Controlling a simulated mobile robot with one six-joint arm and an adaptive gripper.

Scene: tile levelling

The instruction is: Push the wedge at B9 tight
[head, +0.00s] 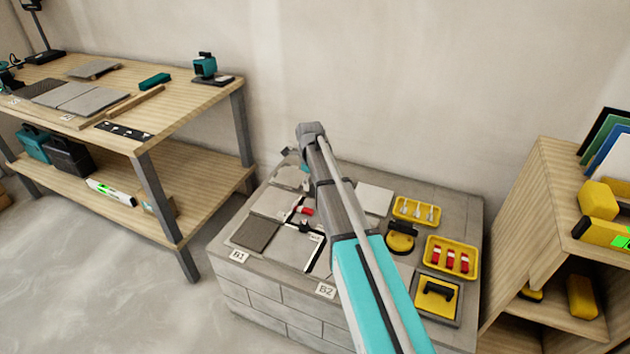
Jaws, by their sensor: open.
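Grey tiles (273,204) lie on a grey block-built bench (280,308) in the middle of the head view. A small red wedge (306,211) sits at a joint between tiles, beside my arm. I cannot tell whether it is tight. Labels B1 (239,257) and B2 (326,290) show on the bench front; I cannot read a B9 label. My arm reaches over the bench from the lower right and covers part of the tiles.
A yellow tray of white clips (416,210), a yellow tray of red wedges (451,259), a yellow-and-black round tool (401,238) and a yellow tool with a black handle (438,296) occupy the bench's right side. A wooden workbench (185,95) stands left, a shelf (545,200) right.

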